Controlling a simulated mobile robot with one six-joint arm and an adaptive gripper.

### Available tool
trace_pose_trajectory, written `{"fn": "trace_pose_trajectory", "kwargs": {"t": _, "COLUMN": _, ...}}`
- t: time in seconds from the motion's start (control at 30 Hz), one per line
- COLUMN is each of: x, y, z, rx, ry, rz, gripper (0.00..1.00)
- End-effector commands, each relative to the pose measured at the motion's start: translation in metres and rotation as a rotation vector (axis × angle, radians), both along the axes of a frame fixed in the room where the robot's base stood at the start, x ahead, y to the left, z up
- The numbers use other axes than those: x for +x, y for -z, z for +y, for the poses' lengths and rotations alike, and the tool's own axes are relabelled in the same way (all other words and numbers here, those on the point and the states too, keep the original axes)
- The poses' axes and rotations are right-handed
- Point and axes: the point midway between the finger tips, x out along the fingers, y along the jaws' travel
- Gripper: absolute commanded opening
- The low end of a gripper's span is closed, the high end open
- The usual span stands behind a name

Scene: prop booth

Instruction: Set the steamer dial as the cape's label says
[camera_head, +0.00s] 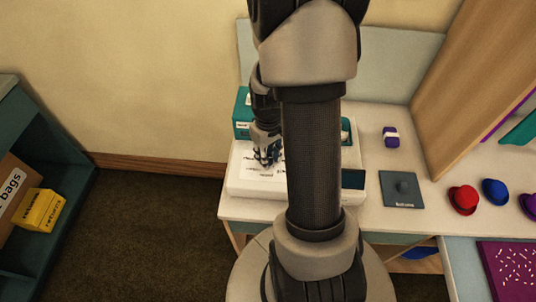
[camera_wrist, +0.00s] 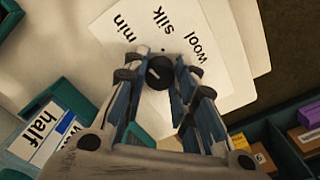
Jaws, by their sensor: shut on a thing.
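The steamer dial (camera_wrist: 159,74) is a small black knob with a pale pointer mark, on a white face printed "min", "silk" (camera_wrist: 159,18) and "wool" (camera_wrist: 194,50). My gripper (camera_wrist: 156,62) is shut on the dial, with a fingertip on each side. The pale mark slants on the knob; I cannot tell for sure which word it points at. In the head view my gripper (camera_head: 268,155) reaches down onto the white steamer panel (camera_head: 248,184), and my arm hides its right part. I cannot make out a cape or its label for certain.
A teal box (camera_head: 242,112) stands behind the panel. A purple item with a white band (camera_head: 391,138), a dark slate-coloured plate (camera_head: 402,190) and red (camera_head: 464,199) and blue hats (camera_head: 495,191) are to the right. A shelf (camera_head: 62,185) stands at left.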

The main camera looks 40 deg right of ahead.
Motion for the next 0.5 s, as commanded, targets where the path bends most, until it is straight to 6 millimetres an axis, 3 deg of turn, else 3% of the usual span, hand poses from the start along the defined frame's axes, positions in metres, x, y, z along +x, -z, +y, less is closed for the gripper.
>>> {"fn": "trace_pose_trajectory", "kwargs": {"t": 0.13, "x": 0.0, "y": -0.0001, "z": 0.0, "rx": 0.0, "ry": 0.0, "rz": 0.0, "gripper": 0.01}}
{"fn": "trace_pose_trajectory", "kwargs": {"t": 0.5, "x": 0.0, "y": -0.0006, "z": 0.0, "rx": 0.0, "ry": 0.074, "rz": 0.0, "gripper": 0.01}}
